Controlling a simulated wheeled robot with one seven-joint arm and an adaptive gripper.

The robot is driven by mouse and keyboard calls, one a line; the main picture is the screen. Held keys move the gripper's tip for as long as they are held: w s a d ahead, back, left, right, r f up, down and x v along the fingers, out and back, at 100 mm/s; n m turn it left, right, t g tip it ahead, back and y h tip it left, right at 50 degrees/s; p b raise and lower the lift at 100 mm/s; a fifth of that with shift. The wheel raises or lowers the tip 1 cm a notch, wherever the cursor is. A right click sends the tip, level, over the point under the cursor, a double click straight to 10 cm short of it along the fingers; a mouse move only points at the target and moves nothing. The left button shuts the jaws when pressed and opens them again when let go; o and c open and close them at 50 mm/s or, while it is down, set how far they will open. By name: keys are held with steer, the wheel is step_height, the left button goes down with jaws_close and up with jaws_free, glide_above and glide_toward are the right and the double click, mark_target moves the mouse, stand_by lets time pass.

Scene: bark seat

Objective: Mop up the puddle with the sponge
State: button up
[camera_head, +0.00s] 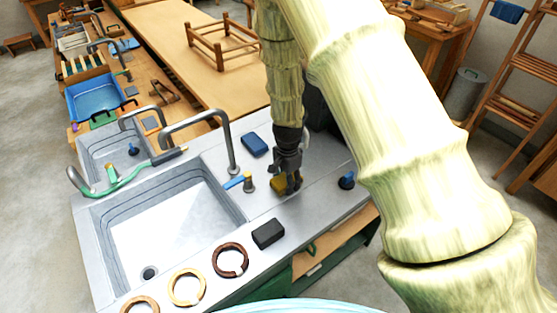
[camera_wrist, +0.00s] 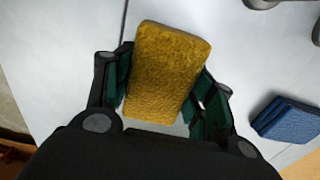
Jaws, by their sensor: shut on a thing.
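My gripper (camera_head: 287,187) is shut on a yellow sponge (camera_head: 278,184), low over the grey counter (camera_head: 325,165) to the right of the sink. In the wrist view the sponge (camera_wrist: 166,72) sits between the green-padded fingers of my gripper (camera_wrist: 165,92), with its long side along them. Whether the sponge touches the counter I cannot tell. I cannot make out a puddle in either view; the gripper and arm hide part of the counter.
The sink basin (camera_head: 122,225) and its curved tap (camera_head: 231,150) lie left of the gripper. Rings (camera_head: 230,260) line the front edge.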

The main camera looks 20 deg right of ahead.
steer(key=shift+w+a+r, duration=0.2)
steer(key=shift+a, duration=0.6)
step_height(320, 180, up, 4)
steer(key=p, duration=0.3)
steer(key=shift+s+d+r, duration=0.1)
steer(key=shift+d+r, duration=0.05)
step_height(320, 180, up, 2)
steer(key=shift+r+p, duration=0.1)
steer(key=shift+p, duration=0.75)
steer(key=shift+r+p, duration=0.5)
steer(key=shift+r, duration=0.2)
steer(key=shift+r, duration=0.1)
steer(key=shift+r+p, duration=2.1)
steer(key=shift+r, duration=1.8)
